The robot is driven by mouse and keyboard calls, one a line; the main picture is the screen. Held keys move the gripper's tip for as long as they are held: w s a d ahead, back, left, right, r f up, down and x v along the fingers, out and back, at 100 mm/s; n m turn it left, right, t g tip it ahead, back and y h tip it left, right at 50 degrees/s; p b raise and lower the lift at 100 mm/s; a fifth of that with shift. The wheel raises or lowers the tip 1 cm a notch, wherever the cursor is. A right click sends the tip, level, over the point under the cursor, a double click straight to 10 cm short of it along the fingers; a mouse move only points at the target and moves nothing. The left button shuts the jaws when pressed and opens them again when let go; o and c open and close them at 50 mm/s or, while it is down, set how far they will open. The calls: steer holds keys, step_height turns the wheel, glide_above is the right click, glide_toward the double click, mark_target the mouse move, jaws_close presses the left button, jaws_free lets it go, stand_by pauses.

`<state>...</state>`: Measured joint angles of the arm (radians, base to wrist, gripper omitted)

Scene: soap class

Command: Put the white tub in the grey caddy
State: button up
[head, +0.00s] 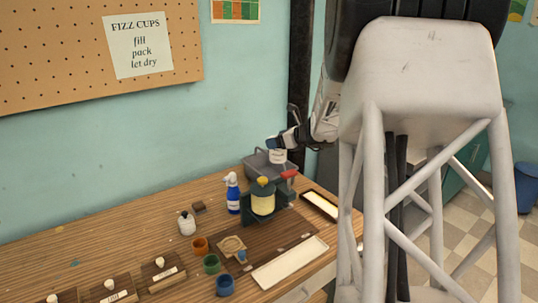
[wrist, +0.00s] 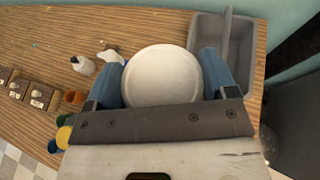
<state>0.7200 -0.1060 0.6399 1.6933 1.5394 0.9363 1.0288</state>
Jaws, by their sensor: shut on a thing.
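The white tub (head: 278,157) is held between the blue fingers of my gripper (head: 281,141). In the wrist view its round white lid (wrist: 162,76) fills the space between my fingertips (wrist: 163,80). The grey caddy (head: 290,172) stands at the back right of the table, with a handle across it. In the head view the tub overlaps the caddy and looks raised. In the wrist view the caddy (wrist: 240,60) is just right of the tub, and my right finger overlaps its near-left edge. The tub's underside is hidden in the wrist view.
A small white bottle (head: 187,224), several coloured cups and a long pale tray (head: 290,263) are nearer. A dark post rises behind.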

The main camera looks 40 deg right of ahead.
steer(key=shift+f, duration=0.8)
steer(key=shift+w, duration=0.1)
steer(key=w+d+f, duration=0.1)
steer(key=w+d, duration=0.7)
steer(key=w, duration=0.5)
steer(key=shift+w+f, duration=0.2)
steer(key=shift+w, duration=0.1)
steer(key=shift+f, duration=0.1)
steer(key=shift+f, duration=1.7)
steer(key=shift+f, duration=0.1)
steer(key=o, duration=0.9)
